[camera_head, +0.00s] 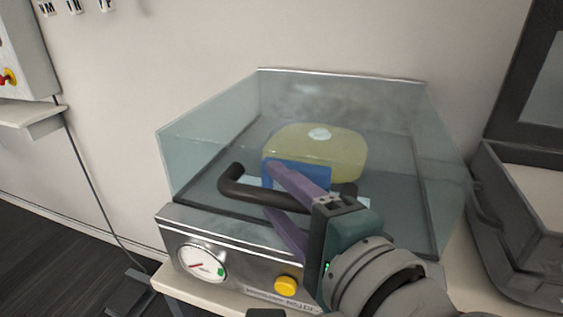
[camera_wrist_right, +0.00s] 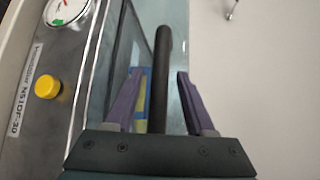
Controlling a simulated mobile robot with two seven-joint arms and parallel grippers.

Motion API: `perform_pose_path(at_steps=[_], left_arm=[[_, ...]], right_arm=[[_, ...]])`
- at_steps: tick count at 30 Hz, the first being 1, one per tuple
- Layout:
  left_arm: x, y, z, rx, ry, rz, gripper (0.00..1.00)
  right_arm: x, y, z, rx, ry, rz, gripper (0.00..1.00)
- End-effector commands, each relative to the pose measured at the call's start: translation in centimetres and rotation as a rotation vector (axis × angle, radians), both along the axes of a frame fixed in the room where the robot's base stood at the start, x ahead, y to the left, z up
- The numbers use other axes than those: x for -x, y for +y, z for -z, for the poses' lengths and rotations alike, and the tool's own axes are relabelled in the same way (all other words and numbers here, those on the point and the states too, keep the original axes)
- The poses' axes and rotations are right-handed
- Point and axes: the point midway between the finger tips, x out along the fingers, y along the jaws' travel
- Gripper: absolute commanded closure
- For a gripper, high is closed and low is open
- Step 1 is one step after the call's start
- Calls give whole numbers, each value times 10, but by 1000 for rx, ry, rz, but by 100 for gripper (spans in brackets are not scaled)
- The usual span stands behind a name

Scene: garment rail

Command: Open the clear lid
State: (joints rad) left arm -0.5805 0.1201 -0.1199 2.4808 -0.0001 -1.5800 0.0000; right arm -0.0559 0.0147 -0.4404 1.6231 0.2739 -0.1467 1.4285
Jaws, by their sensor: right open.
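The clear lid (camera_head: 205,140) is a see-through box-shaped cover on a steel machine (camera_head: 205,222), and it appears to be down. A dark, curved bar handle (camera_head: 240,188) runs along its front; it also shows in the right wrist view (camera_wrist_right: 162,60). My right gripper (camera_head: 268,188) has its two purple fingers apart, one on each side of the handle. In the right wrist view my right gripper (camera_wrist_right: 158,74) shows gaps between the bar and both fingers. Its fingers hide part of the handle. My left gripper is not in view.
A pale yellow rounded block (camera_head: 340,150) and a blue piece (camera_head: 312,176) show through the lid. The machine's front has a round gauge (camera_head: 202,263) and a yellow button (camera_head: 287,285). A dark open case (camera_head: 510,215) stands close on the right. A wall is behind.

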Motion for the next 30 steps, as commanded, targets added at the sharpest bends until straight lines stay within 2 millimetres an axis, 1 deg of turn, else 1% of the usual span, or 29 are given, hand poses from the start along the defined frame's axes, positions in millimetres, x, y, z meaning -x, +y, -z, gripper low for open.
perform_pose_path(at_steps=[3, 15, 18, 30], left_arm=[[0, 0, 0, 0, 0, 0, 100], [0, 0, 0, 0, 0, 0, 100], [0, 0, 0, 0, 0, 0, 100], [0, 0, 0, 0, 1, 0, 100]], right_arm=[[0, 0, 0, 0, 0, 0, 46], [1, 0, 0, 0, 1, 0, 91], [0, 0, 0, 0, 1, 0, 100], [0, 0, 0, 1, 0, 0, 100]])
